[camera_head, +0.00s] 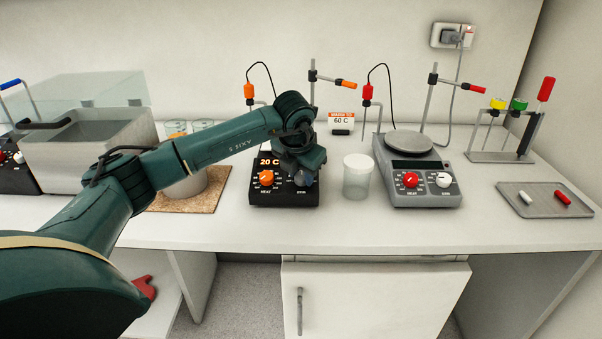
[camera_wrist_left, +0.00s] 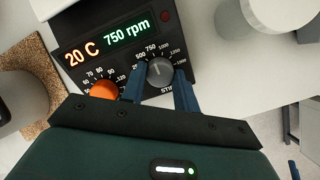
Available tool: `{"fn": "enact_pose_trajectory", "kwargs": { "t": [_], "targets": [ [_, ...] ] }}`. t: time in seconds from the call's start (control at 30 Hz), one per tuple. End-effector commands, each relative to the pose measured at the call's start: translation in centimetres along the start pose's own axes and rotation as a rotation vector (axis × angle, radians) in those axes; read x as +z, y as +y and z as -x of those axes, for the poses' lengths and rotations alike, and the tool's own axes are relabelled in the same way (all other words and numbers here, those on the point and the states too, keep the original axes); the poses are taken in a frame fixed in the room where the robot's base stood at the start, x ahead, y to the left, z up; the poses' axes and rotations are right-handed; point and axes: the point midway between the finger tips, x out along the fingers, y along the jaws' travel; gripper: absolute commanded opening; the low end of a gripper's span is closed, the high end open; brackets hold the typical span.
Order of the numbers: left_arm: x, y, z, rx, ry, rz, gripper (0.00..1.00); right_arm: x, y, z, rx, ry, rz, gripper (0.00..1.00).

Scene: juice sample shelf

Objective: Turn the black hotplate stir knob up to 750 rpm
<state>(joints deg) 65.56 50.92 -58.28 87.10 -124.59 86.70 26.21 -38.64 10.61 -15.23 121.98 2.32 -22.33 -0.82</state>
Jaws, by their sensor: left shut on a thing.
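The black hotplate (camera_head: 284,193) stands on the bench left of centre, partly hidden behind my left arm. Its display reads 20 C and 750 rpm in the left wrist view (camera_wrist_left: 126,33). The grey stir knob (camera_wrist_left: 159,72) is at the right of its front panel, its pointer line near the 750 mark. My left gripper (camera_wrist_left: 163,80) is shut on the stir knob, a blue finger on each side. In the head view the left gripper (camera_head: 303,176) is at the hotplate's right front. An orange heat knob (camera_wrist_left: 104,90) is left of it. My right gripper is not in view.
A grey hotplate (camera_head: 427,198) with a red and a white knob is further right. A tray (camera_head: 543,211) holds two stir bars. A sign (camera_head: 341,121) reads 60 C.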

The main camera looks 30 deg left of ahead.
Motion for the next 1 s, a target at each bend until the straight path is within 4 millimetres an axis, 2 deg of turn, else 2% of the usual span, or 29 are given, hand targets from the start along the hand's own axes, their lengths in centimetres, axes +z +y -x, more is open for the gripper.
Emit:
{"fn": "enact_pose_trajectory", "kwargs": {
  "t": [0.3, 0.33, 0.6, 0.87, 1.0],
  "targets": [
    [0.1, 0.1, 0.1, 0.000, -0.003, 0.001, 0.07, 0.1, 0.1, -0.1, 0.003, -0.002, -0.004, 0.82],
    [0.1, 0.1, 0.1, 0.000, -0.003, 0.001, 0.32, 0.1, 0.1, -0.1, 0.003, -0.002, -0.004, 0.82],
    [0.1, 0.0, 0.1, 0.000, -0.002, 0.001, 0.52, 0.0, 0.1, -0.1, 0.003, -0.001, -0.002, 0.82],
    [0.0, 0.0, 0.2, 0.000, -0.001, 0.001, 0.52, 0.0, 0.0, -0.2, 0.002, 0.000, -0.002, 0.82],
    [0.1, 0.0, 1.8, 0.000, -0.005, 0.000, 0.52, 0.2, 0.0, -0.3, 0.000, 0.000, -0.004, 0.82]
  ]
}}
